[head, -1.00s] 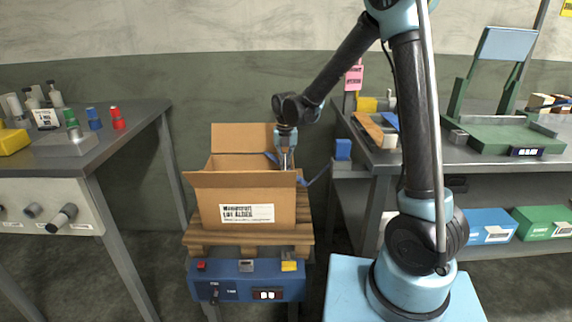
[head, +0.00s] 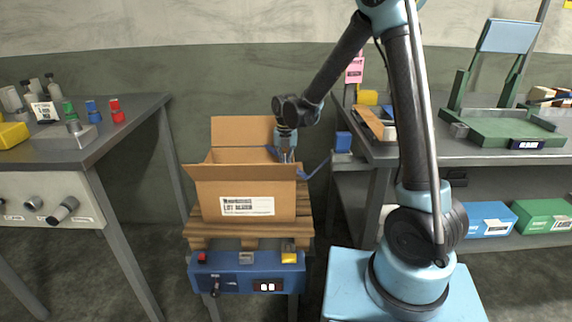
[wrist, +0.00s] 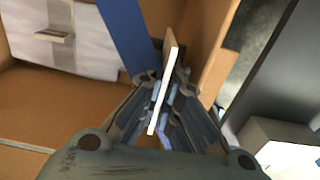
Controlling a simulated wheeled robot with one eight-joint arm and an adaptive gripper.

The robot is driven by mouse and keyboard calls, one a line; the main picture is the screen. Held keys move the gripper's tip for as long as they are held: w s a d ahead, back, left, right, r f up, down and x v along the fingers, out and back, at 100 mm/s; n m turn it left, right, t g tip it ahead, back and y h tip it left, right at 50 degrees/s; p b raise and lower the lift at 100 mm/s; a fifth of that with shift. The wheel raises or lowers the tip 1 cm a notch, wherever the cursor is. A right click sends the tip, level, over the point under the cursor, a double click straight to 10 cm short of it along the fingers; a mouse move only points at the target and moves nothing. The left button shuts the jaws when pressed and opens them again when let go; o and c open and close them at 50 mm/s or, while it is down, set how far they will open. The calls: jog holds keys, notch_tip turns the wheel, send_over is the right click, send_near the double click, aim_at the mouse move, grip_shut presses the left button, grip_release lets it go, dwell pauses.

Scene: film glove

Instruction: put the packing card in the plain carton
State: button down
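The plain carton (head: 245,180) stands open on a wooden pallet, flaps spread, with a white label on its front. My gripper (head: 287,156) points down over the carton's right part, its tips partly hidden by the carton in the head view. In the wrist view my gripper (wrist: 164,95) is closed around a thin card (wrist: 167,65), seen nearly edge-on with a pale edge and tan face. The card stands upright between the fingers, beside the carton's right wall (wrist: 213,55). I cannot tell how deep the card's lower end is.
A blue strip (wrist: 128,35) runs beside the card. A whitish panel (wrist: 85,45) with a small tan piece shows inside the carton. The pallet (head: 200,229) sits above a blue control box (head: 240,272). Benches stand left (head: 105,140) and right (head: 480,157).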

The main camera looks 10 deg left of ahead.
jog(key=shift+f, duration=2.7)
jog(key=c, duration=1.7)
grip_release()
notch_tip(320, 180, up, 12)
jog(key=shift+f, duration=0.1)
